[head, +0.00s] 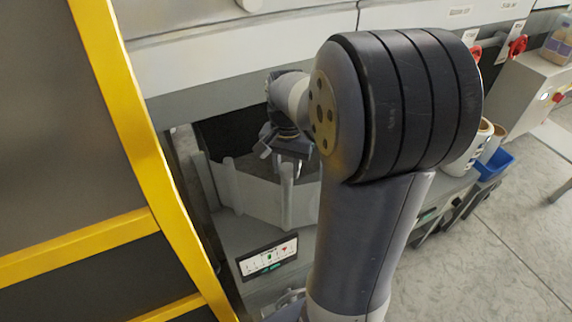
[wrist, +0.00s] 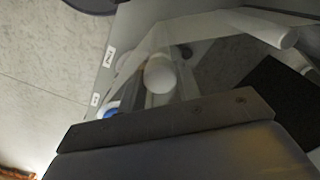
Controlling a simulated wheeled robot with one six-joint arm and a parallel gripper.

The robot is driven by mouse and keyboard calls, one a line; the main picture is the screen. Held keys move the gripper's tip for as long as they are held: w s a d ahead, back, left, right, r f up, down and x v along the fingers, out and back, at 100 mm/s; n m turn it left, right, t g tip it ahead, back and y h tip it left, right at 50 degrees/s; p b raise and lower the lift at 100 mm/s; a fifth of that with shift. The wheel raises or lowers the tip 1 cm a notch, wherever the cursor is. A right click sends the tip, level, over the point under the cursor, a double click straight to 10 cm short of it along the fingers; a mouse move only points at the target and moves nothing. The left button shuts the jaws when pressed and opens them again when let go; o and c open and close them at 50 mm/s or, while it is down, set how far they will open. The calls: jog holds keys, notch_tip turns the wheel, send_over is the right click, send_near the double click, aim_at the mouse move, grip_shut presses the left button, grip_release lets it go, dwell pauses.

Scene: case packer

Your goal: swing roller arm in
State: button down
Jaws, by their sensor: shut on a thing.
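My gripper (head: 288,165) is seen from behind in the head view, pointing down at a grey walled unit (head: 259,197) with pale upright posts. It is shut on a slim pale upright piece, which I take to be the roller arm (head: 286,193); its hold is partly hidden by the fingers. In the wrist view a round white end (wrist: 160,76) shows just beyond the gripper's dark body. A pale roller (wrist: 262,29) lies beyond it at the upper right. The fingertips are not clear in the wrist view.
A yellow frame (head: 134,120) stands close on the left. A small display panel (head: 267,257) is on the machine front below the posts. White rolls (head: 480,145) and a blue bin (head: 496,165) are at the right. The floor (head: 500,240) at the right is clear.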

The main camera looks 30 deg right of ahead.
jog(key=c, duration=1)
grip_release()
jog(key=shift+d, duration=0.1)
notch_tip(320, 180, up, 11)
jog(key=shift+f+p, duration=0.1)
jog(key=shift+p, duration=0.35)
notch_tip(320, 180, down, 11)
jog(key=shift+r+b, duration=0.15)
jog(key=shift+b, duration=0.3)
jog(key=shift+a, duration=0.25)
jog(key=shift+d, duration=0.15)
